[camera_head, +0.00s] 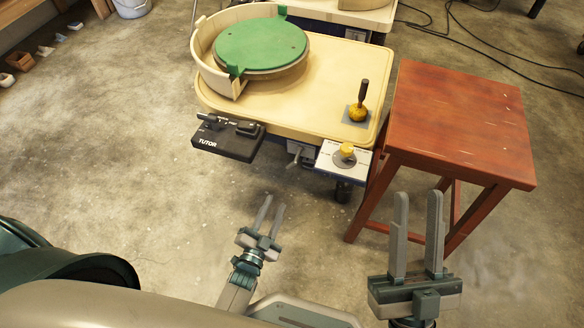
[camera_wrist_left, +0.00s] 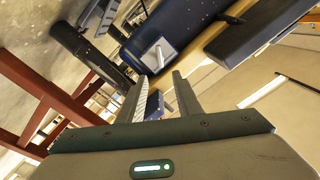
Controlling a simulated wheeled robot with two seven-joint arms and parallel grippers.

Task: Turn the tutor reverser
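The black box marked TUTOR (camera_head: 228,138) is fixed to the front left edge of the cream pottery wheel table (camera_head: 300,112). Small black controls sit on its top, too small to tell which is the reverser or how it is set. My left gripper (camera_head: 270,208) is open and empty, in front of and below the box, apart from it. Its two fingers also show in the left wrist view (camera_wrist_left: 158,92), spread with nothing held. My right gripper (camera_head: 418,198) is open and empty, fingers upward, near the red stool.
A green wheel disc (camera_head: 262,44) sits in a cream splash pan (camera_head: 207,62). A yellow knob (camera_head: 347,150) on a white panel and a dark-handled tool (camera_head: 360,104) are at the right. A red stool (camera_head: 460,112) stands beside the table. The floor before the box is clear.

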